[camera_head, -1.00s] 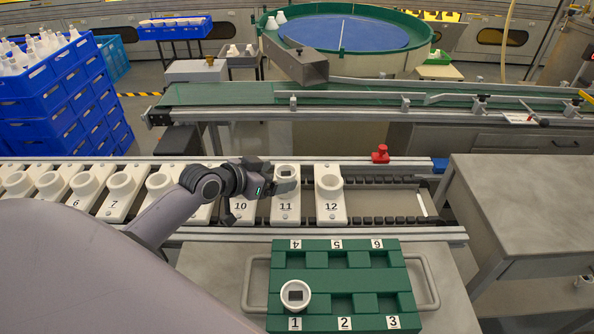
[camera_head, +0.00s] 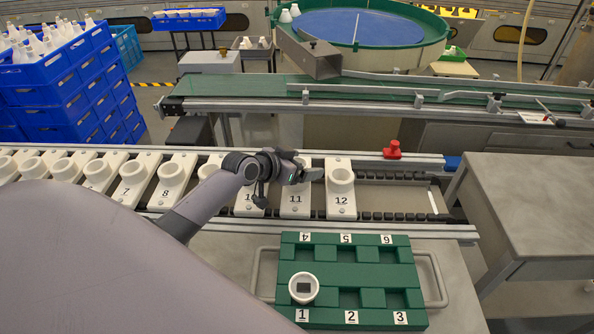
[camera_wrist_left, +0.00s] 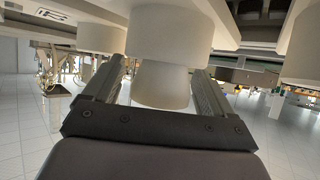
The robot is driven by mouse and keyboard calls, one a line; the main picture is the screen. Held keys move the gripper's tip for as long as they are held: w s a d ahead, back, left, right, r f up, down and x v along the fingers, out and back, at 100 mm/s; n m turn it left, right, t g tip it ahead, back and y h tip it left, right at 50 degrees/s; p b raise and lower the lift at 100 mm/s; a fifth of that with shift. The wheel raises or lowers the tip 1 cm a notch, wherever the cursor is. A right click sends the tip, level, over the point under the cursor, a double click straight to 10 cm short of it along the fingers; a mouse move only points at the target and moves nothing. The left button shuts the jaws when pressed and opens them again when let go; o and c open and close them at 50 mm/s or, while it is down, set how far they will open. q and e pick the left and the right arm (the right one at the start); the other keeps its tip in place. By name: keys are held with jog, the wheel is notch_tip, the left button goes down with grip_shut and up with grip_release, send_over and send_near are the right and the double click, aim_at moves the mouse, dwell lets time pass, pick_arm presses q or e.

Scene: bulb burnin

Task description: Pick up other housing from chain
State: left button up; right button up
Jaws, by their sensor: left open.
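A chain of white carriers (camera_head: 295,208) crosses the head view, each with a round white housing. The housing on carrier 12 (camera_head: 341,176) is in plain sight. My left gripper (camera_head: 308,173) is at carrier 11 and hides most of the housing there. In the left wrist view, my open left gripper (camera_wrist_left: 157,82) has a finger on either side of a white cylindrical housing (camera_wrist_left: 163,85); I cannot tell whether they touch it. Another white housing (camera_head: 303,288) with a dark square inside sits at position 1 of the green tray (camera_head: 345,273). My right gripper is not in view.
The tray's other numbered positions look empty. A red knob (camera_head: 392,150) stands on the rail behind the chain's right end. A grey table (camera_head: 530,185) is at the right, and blue crates (camera_head: 55,80) with white bottles are stacked at the left.

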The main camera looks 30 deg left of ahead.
pick_arm(q)
jog(key=c, duration=1.1)
